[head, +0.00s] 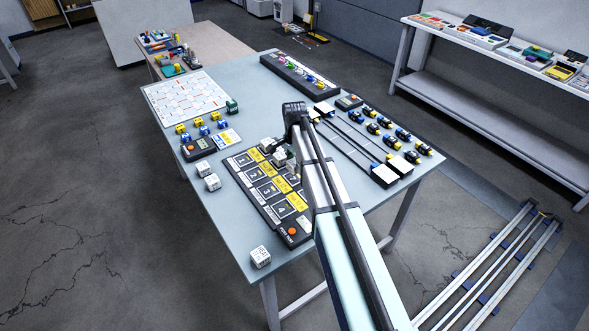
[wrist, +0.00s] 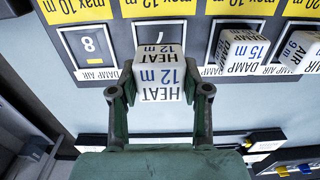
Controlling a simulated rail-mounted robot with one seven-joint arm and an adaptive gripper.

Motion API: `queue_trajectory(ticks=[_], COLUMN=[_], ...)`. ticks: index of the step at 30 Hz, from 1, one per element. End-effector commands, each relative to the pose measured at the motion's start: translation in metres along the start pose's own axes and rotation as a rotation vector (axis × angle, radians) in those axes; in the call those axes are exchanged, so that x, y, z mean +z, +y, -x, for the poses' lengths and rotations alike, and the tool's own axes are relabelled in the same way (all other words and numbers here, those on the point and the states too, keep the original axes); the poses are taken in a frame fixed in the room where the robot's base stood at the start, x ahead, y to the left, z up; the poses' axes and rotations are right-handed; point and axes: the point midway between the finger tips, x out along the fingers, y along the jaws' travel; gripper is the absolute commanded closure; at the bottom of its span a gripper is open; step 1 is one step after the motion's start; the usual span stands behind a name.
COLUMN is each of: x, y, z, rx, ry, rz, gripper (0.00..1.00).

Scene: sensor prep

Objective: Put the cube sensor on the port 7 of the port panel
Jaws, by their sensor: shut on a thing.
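My gripper (wrist: 160,92) is shut on a white cube sensor (wrist: 158,78) marked HEAT 12 m. In the wrist view the cube is at the near edge of port 7 (wrist: 163,33), overlapping its lower part. The 7 is partly covered. I cannot tell whether the cube touches the port. Port 8 (wrist: 89,46) is empty to its left. The dark port panel (head: 264,211) lies on the table in the head view. There my arm hides the gripper and part of the panel's right side.
A cube marked DAMP AIR 15 m (wrist: 244,50) sits in the neighbouring port, with another cube (wrist: 302,50) beyond it. Dark rails (head: 350,150) and small connectors (head: 402,133) lie to the right.

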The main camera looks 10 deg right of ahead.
Motion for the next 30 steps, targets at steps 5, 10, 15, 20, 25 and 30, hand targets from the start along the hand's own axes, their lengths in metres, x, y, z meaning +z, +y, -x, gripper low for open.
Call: queue_trajectory(ticks=[5,10,15,20,25,30], x=[0.000,0.000,0.000,0.000,0.000,0.000], y=[0.000,0.000,0.000,0.000,0.000,0.000], z=[-0.010,-0.031,-0.039,-0.039,-0.042,-0.042], rx=[0.001,0.001,0.000,0.000,0.000,0.000], ry=[0.000,0.000,0.000,0.000,0.000,0.000], rz=[0.000,0.000,0.000,0.000,0.000,0.000], gripper=[0.88,0.88,0.88,0.88,0.43,0.28])
